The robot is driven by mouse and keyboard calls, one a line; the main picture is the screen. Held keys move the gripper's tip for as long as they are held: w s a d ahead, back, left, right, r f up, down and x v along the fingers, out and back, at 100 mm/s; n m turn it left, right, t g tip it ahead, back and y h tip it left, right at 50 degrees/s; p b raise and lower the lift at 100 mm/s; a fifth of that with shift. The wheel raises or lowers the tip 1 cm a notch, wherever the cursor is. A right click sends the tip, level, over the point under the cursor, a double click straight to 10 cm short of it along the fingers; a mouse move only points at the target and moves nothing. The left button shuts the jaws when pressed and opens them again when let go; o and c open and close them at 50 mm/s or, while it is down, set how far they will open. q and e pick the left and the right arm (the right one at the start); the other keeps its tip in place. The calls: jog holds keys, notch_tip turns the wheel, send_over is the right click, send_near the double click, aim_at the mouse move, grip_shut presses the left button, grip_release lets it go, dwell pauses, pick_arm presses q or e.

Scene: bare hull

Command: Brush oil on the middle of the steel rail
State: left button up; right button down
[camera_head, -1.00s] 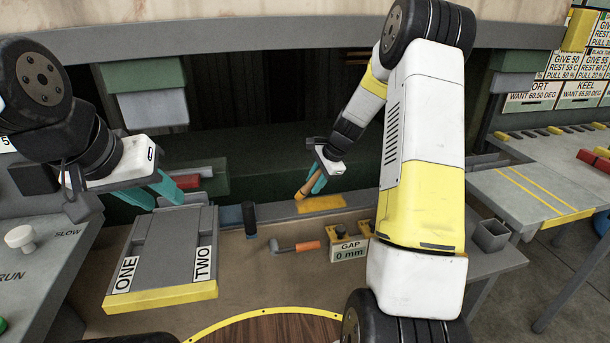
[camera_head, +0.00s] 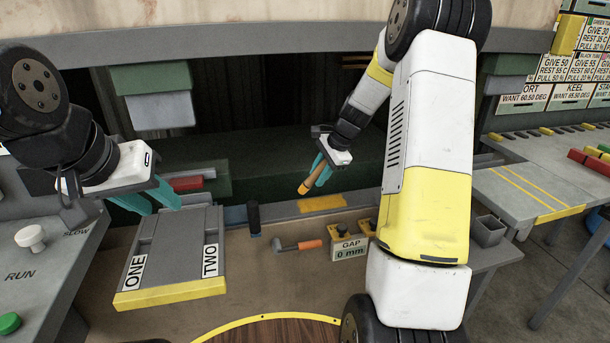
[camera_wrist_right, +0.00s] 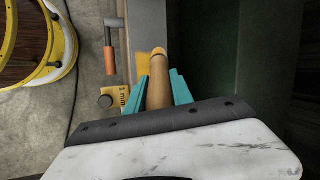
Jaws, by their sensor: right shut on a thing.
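My right gripper (camera_head: 321,174) is shut on a tan, wooden-looking cylindrical brush (camera_head: 306,186), tilted with its lower end to the left. The wrist view shows the brush (camera_wrist_right: 158,72) between the teal fingers (camera_wrist_right: 161,90). The grey steel rail (camera_head: 284,210) runs along the back of the bench, with a yellow patch (camera_head: 322,203) on it. In the head view the brush end appears just above the patch, with a small gap. Bristles cannot be made out. My left gripper (camera_head: 152,202) is open and empty, by the left edge of the ONE/TWO plates.
Grey plates marked ONE and TWO (camera_head: 176,246) lie on the left. A square grey cup (camera_head: 488,230) is at right.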

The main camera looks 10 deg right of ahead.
jog(key=shift+r, duration=1.45)
